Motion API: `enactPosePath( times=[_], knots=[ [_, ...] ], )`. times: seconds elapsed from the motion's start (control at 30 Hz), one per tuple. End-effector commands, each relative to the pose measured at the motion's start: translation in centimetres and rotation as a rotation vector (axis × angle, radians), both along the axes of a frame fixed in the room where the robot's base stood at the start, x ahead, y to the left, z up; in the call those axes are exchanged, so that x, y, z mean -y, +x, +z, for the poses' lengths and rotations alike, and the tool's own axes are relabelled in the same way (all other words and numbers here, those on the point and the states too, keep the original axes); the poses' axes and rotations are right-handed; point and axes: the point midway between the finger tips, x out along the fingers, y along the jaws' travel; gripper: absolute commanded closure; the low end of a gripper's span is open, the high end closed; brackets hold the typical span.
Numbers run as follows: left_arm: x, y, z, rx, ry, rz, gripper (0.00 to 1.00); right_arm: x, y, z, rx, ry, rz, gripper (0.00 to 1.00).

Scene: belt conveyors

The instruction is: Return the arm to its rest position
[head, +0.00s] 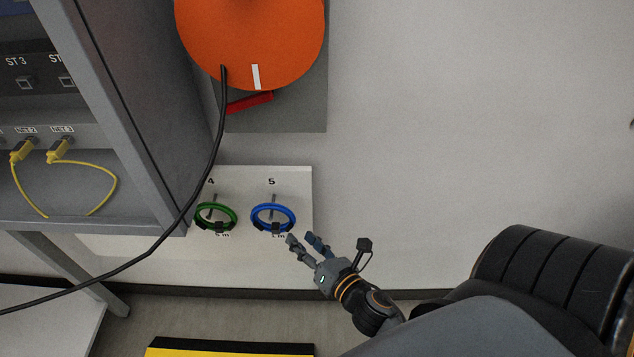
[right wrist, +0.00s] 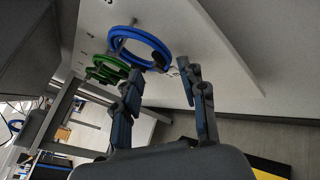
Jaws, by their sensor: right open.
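My right gripper (head: 306,243) is open and empty, just below and to the right of the blue ring (head: 273,217). In the right wrist view its two fingers (right wrist: 158,88) are spread apart, with the blue ring (right wrist: 150,42) ahead of them. The blue ring hangs on a peg under the number 5 on a white panel (head: 294,184). A green ring (head: 216,216) hangs on the peg to its left, under the number 4. My left gripper is in neither view.
An orange reel (head: 250,35) with a black cable (head: 213,165) hangs above the panel. A grey rack (head: 130,110) with yellow patch cables (head: 117,180) stands at the left. A black and yellow object (head: 230,348) lies at the bottom. The wall to the right is bare.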

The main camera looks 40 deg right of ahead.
Motion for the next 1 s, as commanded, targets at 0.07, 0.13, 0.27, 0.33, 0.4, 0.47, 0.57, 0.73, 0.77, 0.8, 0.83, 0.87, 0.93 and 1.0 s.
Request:
enactPosePath(
  times=[0.07, 0.13, 0.27, 0.33, 0.4, 0.47, 0.57, 0.73, 0.77, 0.8, 0.83, 0.87, 0.93, 1.0],
  knots=[
    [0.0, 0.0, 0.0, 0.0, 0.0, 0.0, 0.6, 0.0, -1.8, 0.2, -0.003, 0.003, -0.002, 0.58],
    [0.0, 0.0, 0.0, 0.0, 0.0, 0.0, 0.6, 0.1, -3.0, 0.5, -0.002, 0.001, -0.002, 0.58],
    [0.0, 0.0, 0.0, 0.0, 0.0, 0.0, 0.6, 0.1, -4.6, 0.7, -0.001, 0.001, -0.002, 0.58],
    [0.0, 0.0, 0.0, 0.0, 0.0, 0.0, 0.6, 0.1, -5.2, 0.8, 0.0, 0.001, 0.0, 0.58],
    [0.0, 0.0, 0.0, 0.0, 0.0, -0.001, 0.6, 0.1, -5.4, 0.9, 0.001, 0.0, -0.001, 0.58],
    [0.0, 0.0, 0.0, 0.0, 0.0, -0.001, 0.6, 0.1, -5.5, 1.0, 0.001, -0.001, 0.0, 0.58],
    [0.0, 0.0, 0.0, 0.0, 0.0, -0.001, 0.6, 0.1, -5.5, 0.9, 0.001, 0.0, 0.0, 0.58],
    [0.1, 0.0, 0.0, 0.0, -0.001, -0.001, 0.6, -0.2, -5.6, -2.4, -0.059, 0.138, -0.029, 0.58],
    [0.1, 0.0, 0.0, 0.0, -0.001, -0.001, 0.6, -0.3, -5.7, -3.7, -0.085, 0.194, -0.044, 0.58],
    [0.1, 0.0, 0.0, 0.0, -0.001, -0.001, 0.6, -0.6, -5.9, -5.9, -0.126, 0.284, -0.071, 0.58],
    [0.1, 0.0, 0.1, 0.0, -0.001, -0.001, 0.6, -0.8, -6.1, -7.7, -0.161, 0.358, -0.094, 0.58],
    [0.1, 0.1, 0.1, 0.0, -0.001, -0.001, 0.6, -1.0, -6.4, -9.6, -0.199, 0.439, -0.124, 0.58],
    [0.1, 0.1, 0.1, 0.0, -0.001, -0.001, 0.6, -1.7, -7.5, -14.5, -0.297, 0.636, -0.208, 0.58],
    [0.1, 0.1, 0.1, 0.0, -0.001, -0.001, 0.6, -2.3, -9.0, -19.1, -0.392, 0.822, -0.312, 0.58]
  ],
)
